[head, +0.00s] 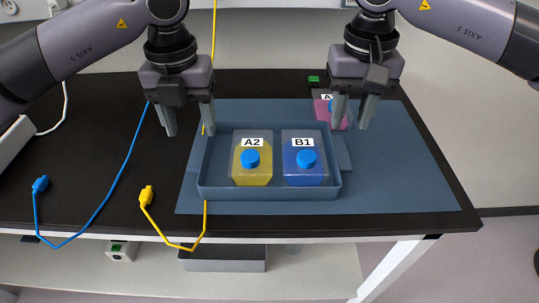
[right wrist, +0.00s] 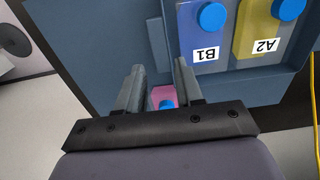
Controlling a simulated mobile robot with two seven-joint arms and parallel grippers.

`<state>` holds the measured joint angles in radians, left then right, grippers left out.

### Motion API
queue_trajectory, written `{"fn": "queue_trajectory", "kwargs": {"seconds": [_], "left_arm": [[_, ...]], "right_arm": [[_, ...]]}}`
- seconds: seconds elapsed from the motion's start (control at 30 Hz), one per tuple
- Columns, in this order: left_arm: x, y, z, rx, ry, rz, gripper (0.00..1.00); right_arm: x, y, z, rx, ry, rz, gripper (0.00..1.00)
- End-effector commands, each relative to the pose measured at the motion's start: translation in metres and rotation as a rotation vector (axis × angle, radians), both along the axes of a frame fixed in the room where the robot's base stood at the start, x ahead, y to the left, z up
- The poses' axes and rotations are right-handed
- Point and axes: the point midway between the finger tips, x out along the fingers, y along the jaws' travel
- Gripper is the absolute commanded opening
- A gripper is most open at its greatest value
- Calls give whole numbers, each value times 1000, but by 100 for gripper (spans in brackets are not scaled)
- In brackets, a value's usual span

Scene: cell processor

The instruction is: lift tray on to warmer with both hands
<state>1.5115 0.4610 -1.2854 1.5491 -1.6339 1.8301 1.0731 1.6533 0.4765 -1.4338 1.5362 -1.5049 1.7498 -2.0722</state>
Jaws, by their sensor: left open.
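A blue-grey tray (head: 268,193) sits on the table and also shows in the right wrist view (right wrist: 245,63). It holds a yellow bottle A2 (head: 252,174) and a blue bottle B1 (head: 305,175), both with blue caps. A handle (head: 343,152) sticks out at the tray's right side. My left gripper (head: 189,132) is open and empty by the tray's back left corner. My right gripper (head: 351,125) is open, its fingers apart in the right wrist view (right wrist: 158,88), above and beyond the right handle. I cannot make out which thing is the warmer.
A pink bottle (head: 323,108) stands behind the tray, partly hidden by my right gripper; it shows between the fingers in the wrist view. A blue-grey mat (head: 405,175) has free room on the right. Blue (head: 105,200) and yellow (head: 165,233) cables lie at the left.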

Motion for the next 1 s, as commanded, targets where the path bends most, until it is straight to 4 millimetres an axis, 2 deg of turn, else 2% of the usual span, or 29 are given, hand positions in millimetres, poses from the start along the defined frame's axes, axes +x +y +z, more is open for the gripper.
{"fn": "queue_trajectory", "kwargs": {"seconds": [0.17,0.4,0.6,0.97,1.0], "left_arm": [[0,0,-10,-2,4,-1,60],[0,0,-45,-2,4,-1,60],[0,0,-66,-2,3,-1,60],[0,0,-72,-3,1,-1,60],[0,0,-72,-3,1,-1,56]], "right_arm": [[0,0,-10,0,3,-1,36],[-1,0,-45,2,4,-1,36],[0,0,-66,3,3,-2,36],[0,0,-72,3,1,-1,36],[0,0,-72,3,1,-1,33]]}}
